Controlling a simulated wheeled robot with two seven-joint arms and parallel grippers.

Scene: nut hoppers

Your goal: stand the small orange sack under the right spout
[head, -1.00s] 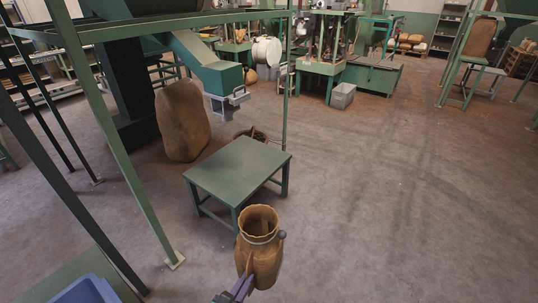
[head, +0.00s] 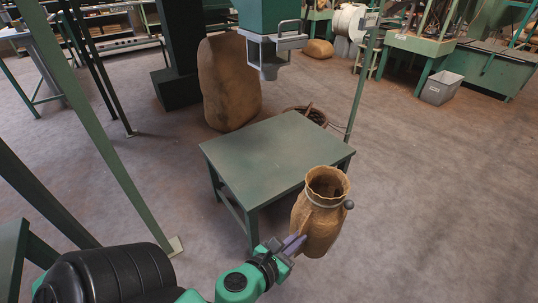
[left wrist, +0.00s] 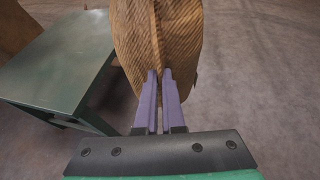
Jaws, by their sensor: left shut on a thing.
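The small orange sack (head: 318,222) is upright with its mouth open at the top, in front of the green table's right front corner. My left gripper (head: 296,240) is shut on the sack's side. In the left wrist view the purple fingers (left wrist: 160,95) pinch a fold of the sack (left wrist: 165,45). A grey spout (head: 270,58) hangs from a green chute above the back of the low green table (head: 270,155). The sack is apart from the spout, nearer to me and lower. My right gripper is not in view.
A big brown sack (head: 228,85) stands behind the table at the left. A basket (head: 306,115) is on the floor behind the table. Green frame posts (head: 362,75) rise at the right and left.

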